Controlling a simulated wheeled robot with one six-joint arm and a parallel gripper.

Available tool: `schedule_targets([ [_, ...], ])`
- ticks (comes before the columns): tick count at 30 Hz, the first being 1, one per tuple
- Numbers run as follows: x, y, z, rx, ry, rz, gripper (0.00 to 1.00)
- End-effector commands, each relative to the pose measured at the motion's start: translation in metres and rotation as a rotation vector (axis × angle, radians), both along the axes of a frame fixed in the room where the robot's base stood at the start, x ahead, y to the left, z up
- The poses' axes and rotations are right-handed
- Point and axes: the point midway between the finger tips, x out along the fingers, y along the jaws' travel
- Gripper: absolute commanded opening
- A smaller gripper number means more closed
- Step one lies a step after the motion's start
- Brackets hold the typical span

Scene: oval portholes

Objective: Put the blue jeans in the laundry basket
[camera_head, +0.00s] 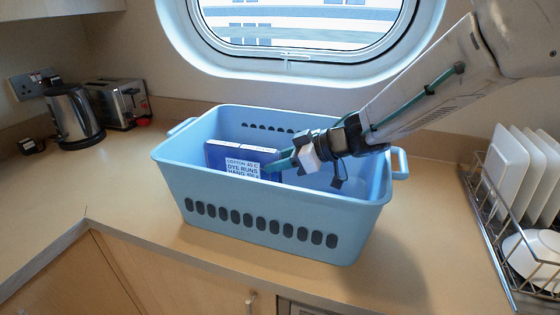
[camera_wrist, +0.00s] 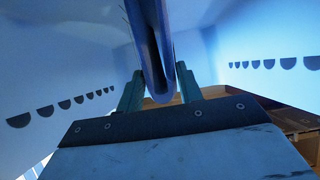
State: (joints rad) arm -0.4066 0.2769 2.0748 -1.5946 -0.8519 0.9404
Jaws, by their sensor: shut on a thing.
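The blue jeans (camera_head: 222,157), a stiff folded dark blue bundle with a white care label, are inside the light blue laundry basket (camera_head: 270,213). Their lower part is hidden behind the basket's front wall, so I cannot tell whether they touch its floor. My gripper (camera_head: 273,164) reaches down into the basket from the right and is shut on the right side of the jeans. In the wrist view, the jeans (camera_wrist: 150,45) stand edge-on between the two green fingers of my gripper (camera_wrist: 160,88). The basket's slotted walls (camera_wrist: 65,75) show on both sides.
The basket stands on a counter (camera_head: 110,180) below an oval porthole (camera_head: 300,30). A kettle (camera_head: 72,115) and a toaster (camera_head: 120,103) are at the left. A dish rack (camera_head: 490,215) with white plates (camera_head: 505,165) and a bowl (camera_head: 530,258) is close on the right.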

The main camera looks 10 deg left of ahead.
Motion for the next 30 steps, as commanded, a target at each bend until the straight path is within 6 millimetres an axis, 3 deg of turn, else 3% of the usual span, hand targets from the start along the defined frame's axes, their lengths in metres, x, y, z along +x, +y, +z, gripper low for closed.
schedule_targets([
  [2, 0.0, 0.0, 0.0, -0.001, 0.001, 0.001, 0.13],
  [3, -0.001, 0.0, -0.001, -0.003, 0.002, 0.0, 0.39],
  [5, -0.001, 0.0, -0.001, -0.003, 0.002, 0.0, 0.55],
  [6, -0.001, 0.0, -0.001, -0.003, 0.002, 0.0, 0.57],
  [16, -0.001, -0.005, 0.003, -0.001, 0.0, -0.001, 0.57],
  [30, -0.009, -0.062, 0.034, -0.001, 0.001, -0.001, 0.57],
])
